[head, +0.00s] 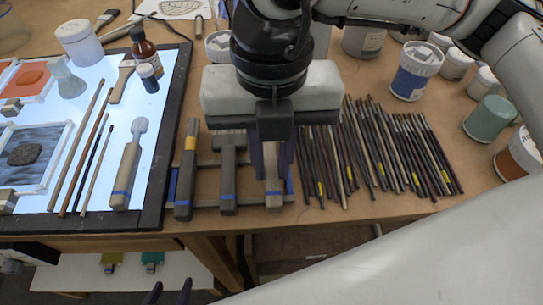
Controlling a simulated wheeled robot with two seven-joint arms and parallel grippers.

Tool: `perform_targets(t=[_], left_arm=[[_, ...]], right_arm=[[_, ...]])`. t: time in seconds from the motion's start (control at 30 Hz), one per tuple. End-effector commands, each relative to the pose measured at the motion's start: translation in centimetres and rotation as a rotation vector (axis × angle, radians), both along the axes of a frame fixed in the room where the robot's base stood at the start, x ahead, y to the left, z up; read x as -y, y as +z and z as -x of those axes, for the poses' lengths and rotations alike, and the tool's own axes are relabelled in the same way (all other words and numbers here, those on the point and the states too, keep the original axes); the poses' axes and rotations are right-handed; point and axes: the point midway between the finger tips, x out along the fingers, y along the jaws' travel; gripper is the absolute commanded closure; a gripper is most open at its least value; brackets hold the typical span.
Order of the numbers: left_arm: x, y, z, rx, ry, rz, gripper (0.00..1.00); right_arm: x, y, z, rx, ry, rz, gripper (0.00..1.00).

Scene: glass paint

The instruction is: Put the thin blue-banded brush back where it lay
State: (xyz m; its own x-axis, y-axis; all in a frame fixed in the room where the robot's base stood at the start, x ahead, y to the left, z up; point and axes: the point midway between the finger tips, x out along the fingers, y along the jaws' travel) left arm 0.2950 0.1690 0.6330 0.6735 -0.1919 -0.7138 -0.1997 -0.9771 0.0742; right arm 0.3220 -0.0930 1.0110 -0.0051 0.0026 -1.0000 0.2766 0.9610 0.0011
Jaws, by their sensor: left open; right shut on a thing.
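My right gripper (271,160) points down over the right part of a dark rack (208,200) on the table. It is shut on a pale grey-brown brush with a blue band (273,198). The brush's lower end shows below the fingers, and the gripper hides its upper part. I cannot tell whether the brush touches the rack.
Many thin dark sticks (375,150) lie right of the rack. A lit panel (95,130) on the left holds brushes, a wide blue-banded brush (125,175), a bottle (145,50) and jars. Paint jars (415,70) stand at the back right. The table's front edge (330,222) is close.

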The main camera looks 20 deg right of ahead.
Motion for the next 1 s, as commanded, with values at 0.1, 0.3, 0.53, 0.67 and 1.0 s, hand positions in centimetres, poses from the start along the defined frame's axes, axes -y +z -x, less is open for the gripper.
perform_targets(t=[0.1,0.3,0.53,0.67,1.0], left_arm=[[0.0,-0.2,0.0,0.0,0.0,0.0,0.5],[0.0,-0.4,0.0,0.0,0.0,0.0,0.5],[0.0,-0.3,0.0,0.0,0.0,0.0,0.5],[0.0,-0.3,0.0,0.0,0.0,0.0,0.5],[0.0,-0.4,0.0,0.0,-0.001,-0.001,0.5]], right_arm=[[0.0,-0.1,0.0,0.0,0.0,0.0,1.0],[0.0,-0.2,0.0,0.0,0.0,0.0,1.0],[0.0,-0.2,0.0,0.0,0.0,0.0,0.62],[0.0,-0.2,0.0,0.0,0.0,0.0,0.62],[-0.1,3.4,-0.1,0.006,0.0,-0.003,0.62]])
